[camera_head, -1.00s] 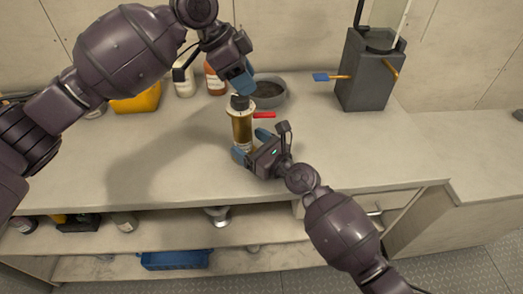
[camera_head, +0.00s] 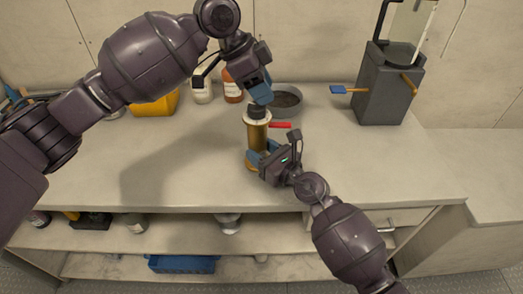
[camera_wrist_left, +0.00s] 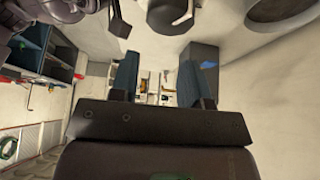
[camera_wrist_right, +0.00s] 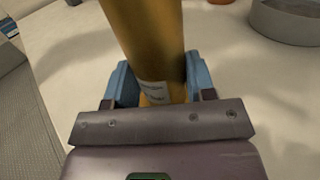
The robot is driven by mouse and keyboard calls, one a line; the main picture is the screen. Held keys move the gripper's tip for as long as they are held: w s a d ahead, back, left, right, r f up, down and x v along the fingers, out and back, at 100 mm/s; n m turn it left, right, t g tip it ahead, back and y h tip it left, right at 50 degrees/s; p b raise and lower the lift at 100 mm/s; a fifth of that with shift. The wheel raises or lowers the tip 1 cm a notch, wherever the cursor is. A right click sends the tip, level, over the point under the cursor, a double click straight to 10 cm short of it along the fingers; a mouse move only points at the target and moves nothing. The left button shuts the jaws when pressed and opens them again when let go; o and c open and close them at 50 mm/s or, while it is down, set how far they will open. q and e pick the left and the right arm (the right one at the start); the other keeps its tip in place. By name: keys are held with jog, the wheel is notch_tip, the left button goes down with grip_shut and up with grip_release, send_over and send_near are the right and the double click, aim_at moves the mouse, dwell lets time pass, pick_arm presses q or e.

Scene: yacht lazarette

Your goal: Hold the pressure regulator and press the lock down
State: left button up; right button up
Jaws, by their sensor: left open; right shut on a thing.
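The pressure regulator, a gold cylinder with a pale collar (camera_head: 257,135), stands upright on the counter in the head view. Its dark round top knob (camera_head: 257,112) is just below my left gripper. My right gripper (camera_head: 262,152) is shut on the lower part of the gold body. The right wrist view shows the gold body (camera_wrist_right: 150,40) with a small white label between the blue fingers (camera_wrist_right: 160,88). My left gripper (camera_head: 260,97) is open and empty, pointing down by the knob. Its parted fingers show in the left wrist view (camera_wrist_left: 158,82). Whether it touches the knob I cannot tell.
A grey round dish (camera_head: 287,102) and a red item (camera_head: 280,125) lie close behind and right. Bottles (camera_head: 233,88), a yellow container (camera_head: 155,106) and a grey box (camera_head: 387,88) with tools stand at the back. The counter's front left is clear.

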jog(key=o, duration=0.6)
jog(key=c, duration=0.5)
pick_arm(q)
jog(key=shift+c, duration=1.2)
jog(key=shift+m, duration=0.4)
jog(key=d+r, duration=0.2)
jog(key=r, duration=0.1)
jog(key=shift+s+d+r, duration=0.1)
jog(key=shift+d+r, duration=0.05)
jog(key=shift+d, duration=0.2)
grip_shut()
jog(key=d+y, duration=0.3)
jog(key=d, duration=0.2)
jog(key=shift+a+f+n+y, duration=0.15)
jog(key=shift+a+f+y, duration=0.3)
jog(key=shift+f, duration=1)
jog(key=shift+a+f+n+y, duration=0.1)
jog(key=shift+a+f+y, duration=0.3)
jog(key=shift+f, duration=1.05)
jog(key=shift+a+f+n+y, duration=0.15)
jog(key=shift+a+f+y, duration=0.3)
jog(key=shift+f, duration=1)
